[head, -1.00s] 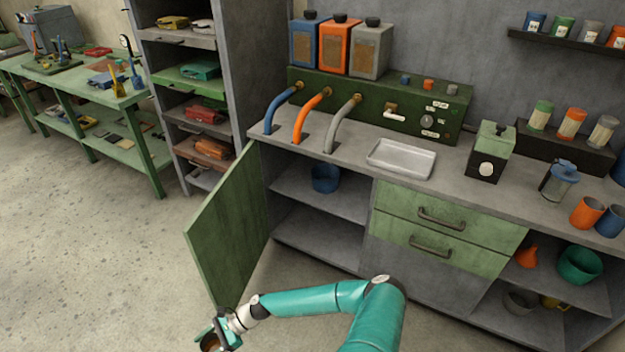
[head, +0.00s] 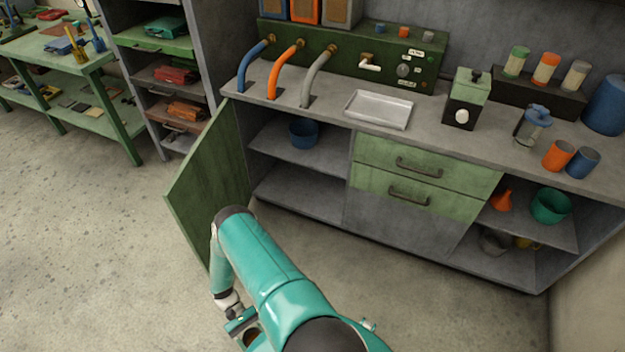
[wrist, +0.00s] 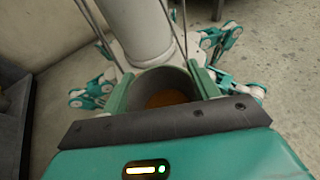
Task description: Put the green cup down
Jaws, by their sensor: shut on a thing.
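My gripper (head: 244,328) is low at the bottom of the head view, in front of the open cabinet door and above the floor. It is shut on a cup (head: 252,338), of which only the top shows there. In the wrist view the cup (wrist: 150,76) stands between the two green fingers (wrist: 161,80). Its inside wall looks grey-green and something orange-brown shows inside. The outer side and the base of the cup are mostly hidden by the gripper.
The counter (head: 330,118) has a white tray (head: 378,110), a grinder-like box (head: 467,98), an orange cup (head: 558,155) and a blue cup (head: 583,162). A green door (head: 210,180) stands open at left.

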